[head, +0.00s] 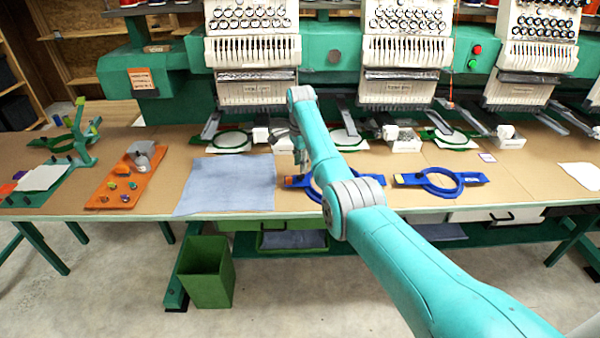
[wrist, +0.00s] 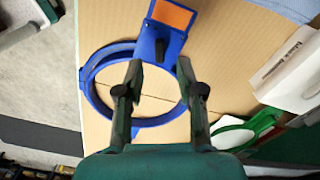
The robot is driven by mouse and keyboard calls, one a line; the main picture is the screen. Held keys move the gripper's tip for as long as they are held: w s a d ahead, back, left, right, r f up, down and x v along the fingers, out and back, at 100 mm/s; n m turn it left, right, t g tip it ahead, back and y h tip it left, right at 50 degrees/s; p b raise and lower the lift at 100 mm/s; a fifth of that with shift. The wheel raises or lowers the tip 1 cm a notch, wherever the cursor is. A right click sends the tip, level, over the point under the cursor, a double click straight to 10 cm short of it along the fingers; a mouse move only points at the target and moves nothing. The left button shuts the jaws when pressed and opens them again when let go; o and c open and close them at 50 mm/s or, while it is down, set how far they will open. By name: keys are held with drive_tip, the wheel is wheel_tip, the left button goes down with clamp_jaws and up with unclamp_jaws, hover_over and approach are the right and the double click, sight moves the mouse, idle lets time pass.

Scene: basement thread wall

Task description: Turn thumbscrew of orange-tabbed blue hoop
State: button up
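The orange-tabbed blue hoop (wrist: 92,96) lies flat on the tan tabletop in the wrist view. Its orange tab (wrist: 172,15) is at the top of the blue plate, and a small dark thumbscrew (wrist: 160,50) stands on the plate between tab and ring. My gripper (wrist: 159,64) is open and empty, with the fingertips over the ring's upper part, one to each side of the thumbscrew's line. Contact cannot be told. In the head view my gripper (head: 301,158) is above the hoop's tab end, and my arm hides part of the hoop (head: 374,179).
A second blue hoop (head: 440,181) lies to the right. A blue-grey cloth (head: 228,185) and an orange board (head: 125,180) with small parts lie to the left. Embroidery machine heads (head: 250,50) line the back, with green hoops (head: 232,140) beneath them. A green bin (head: 205,272) stands on the floor.

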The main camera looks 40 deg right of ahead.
sight(301, 175)
drive_tip(key=shift+f, duration=2.2)
clamp_jaws()
